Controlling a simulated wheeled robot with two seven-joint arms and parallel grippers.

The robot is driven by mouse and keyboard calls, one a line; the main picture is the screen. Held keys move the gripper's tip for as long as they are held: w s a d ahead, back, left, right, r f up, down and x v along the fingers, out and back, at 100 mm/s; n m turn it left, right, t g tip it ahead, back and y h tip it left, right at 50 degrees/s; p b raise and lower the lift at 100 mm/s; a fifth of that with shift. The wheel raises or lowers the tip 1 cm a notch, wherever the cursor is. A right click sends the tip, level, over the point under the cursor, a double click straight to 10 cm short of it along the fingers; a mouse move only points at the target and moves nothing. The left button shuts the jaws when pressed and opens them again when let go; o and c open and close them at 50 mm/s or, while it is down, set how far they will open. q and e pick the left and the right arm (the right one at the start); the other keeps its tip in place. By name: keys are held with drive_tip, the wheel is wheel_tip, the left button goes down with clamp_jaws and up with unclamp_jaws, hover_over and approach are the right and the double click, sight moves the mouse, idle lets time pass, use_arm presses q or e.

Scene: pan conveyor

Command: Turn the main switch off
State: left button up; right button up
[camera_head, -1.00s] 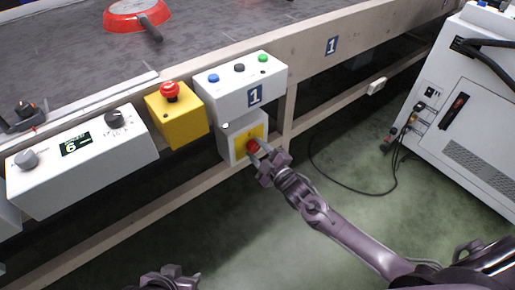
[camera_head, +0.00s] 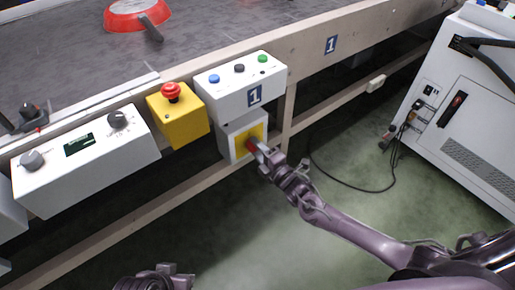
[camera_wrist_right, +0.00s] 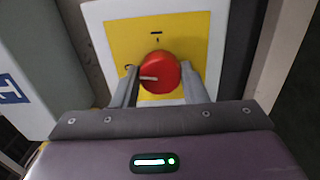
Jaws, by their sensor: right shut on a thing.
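The main switch is a red rotary knob (camera_wrist_right: 160,72) on a yellow plate (camera_wrist_right: 190,28) on the front of a white box (camera_head: 232,147) under the conveyor's edge. My right gripper (camera_head: 259,152) is shut on the red knob, one finger on each side in the right wrist view. The knob's pale mark points left there, away from the small upright mark above the knob. My left gripper (camera_head: 178,277) is at the bottom of the head view, well away from the switch; its jaw opening is unclear.
Above the switch is a white button box (camera_head: 225,98) with blue, black and green buttons. A yellow emergency-stop box (camera_head: 180,122) and a dial panel (camera_head: 95,165) with a dark display are to the left. A red pan (camera_head: 125,20) lies on the belt. A white cabinet (camera_head: 465,115) stands right.

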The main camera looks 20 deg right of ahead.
idle(0.4)
drive_tip(key=o, duration=1)
drive_tip(key=shift+c, duration=0.2)
use_arm(q)
drive_tip(key=shift+s+a+r+g+y+p, duration=0.2)
drive_tip(key=shift+a+g+p, duration=0.15)
drive_tip(key=shift+a, duration=0.2)
drive_tip(key=shift+s+a+r+g+y+p, duration=0.1)
drive_tip(key=shift+a+g+y+p, duration=0.15)
drive_tip(key=shift+a+p, duration=0.25)
use_arm(e)
drive_tip(key=v, duration=0.8)
drive_tip(key=shift+w, duration=0.1)
